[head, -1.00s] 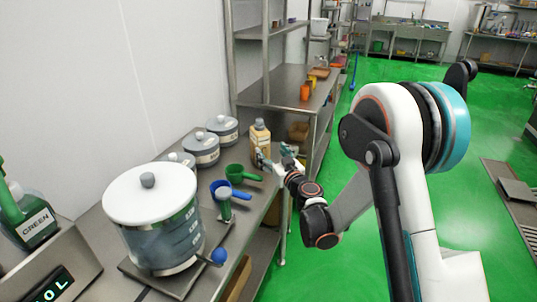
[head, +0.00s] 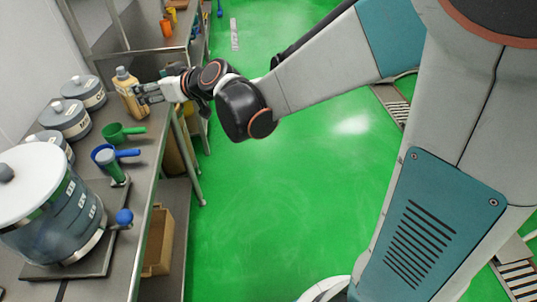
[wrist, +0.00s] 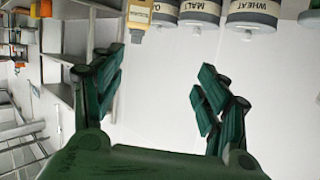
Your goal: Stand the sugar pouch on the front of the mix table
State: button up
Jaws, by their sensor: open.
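A tan, bottle-shaped pouch with a pale cap (head: 125,82) stands upright on the steel table near its far end; its label is too small to read in the head view, so I cannot confirm that it is the sugar pouch. It shows in part at the top of the wrist view (wrist: 138,14). My gripper (head: 146,93) is open beside the pouch's right side, apparently very close; I cannot tell whether it touches. In the wrist view, nothing is between the fingers of my gripper (wrist: 160,68). The steel table (head: 148,165) may be the mix table; no label shows.
Several lidded grey jars (head: 70,120) stand along the wall. A large white-lidded container (head: 45,205) stands at front left. Shelving is behind; green floor is clear on the right.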

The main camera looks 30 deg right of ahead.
jog(key=s+d+f+m+g+h, duration=0.1)
jog(key=s+d, duration=0.4)
jog(key=s, duration=0.5)
jog(key=s+d+f+m+g+h, duration=0.2)
jog(key=s+d+h, duration=0.2)
jog(key=s, duration=0.6)
jog(key=s+d+f+m+g+h, duration=0.2)
jog(key=s+d, duration=0.5)
jog(key=s, duration=0.3)
jog(key=shift+d+f+m+h, duration=0.25)
jog(key=shift+d+m+h, duration=0.05)
jog(key=shift+d, duration=0.1)
